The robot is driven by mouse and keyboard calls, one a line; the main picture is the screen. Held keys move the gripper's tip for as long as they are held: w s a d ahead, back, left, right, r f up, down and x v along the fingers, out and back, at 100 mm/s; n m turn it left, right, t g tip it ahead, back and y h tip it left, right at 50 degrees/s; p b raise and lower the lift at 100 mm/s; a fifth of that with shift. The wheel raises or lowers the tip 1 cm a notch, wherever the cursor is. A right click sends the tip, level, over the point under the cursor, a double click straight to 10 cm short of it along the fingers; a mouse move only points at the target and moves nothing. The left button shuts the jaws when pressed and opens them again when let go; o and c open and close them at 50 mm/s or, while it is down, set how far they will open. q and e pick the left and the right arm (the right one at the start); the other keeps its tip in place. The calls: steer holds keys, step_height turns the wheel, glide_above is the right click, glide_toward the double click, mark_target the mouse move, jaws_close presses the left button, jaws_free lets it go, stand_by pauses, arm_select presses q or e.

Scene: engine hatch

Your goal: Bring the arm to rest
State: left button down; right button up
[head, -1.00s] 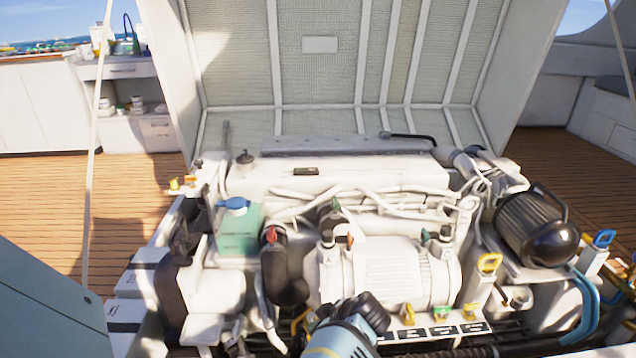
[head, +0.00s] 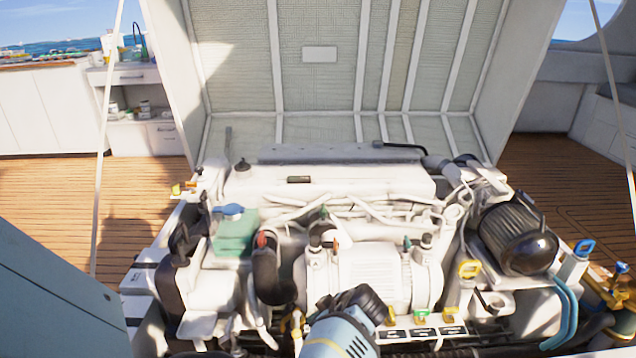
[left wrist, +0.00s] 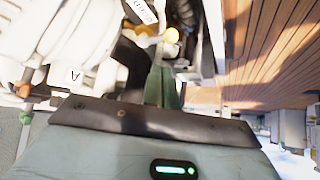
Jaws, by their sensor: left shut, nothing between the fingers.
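My left gripper (head: 362,300) shows at the bottom middle of the head view, dark at its tip behind a pale blue wrist. It is over the front of the white engine (head: 350,185), in front of the white cylindrical unit (head: 375,275). Its fingertips are hard to make out there. In the left wrist view the gripper (left wrist: 165,80) is shut with nothing held, beyond a dark band on the grey-green housing. White engine parts are on the left of that view. Whether the gripper touches anything cannot be told. My right gripper is not in view.
The raised hatch lid (head: 330,60) stands behind the engine. Wooden deck (head: 50,195) is clear on both sides.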

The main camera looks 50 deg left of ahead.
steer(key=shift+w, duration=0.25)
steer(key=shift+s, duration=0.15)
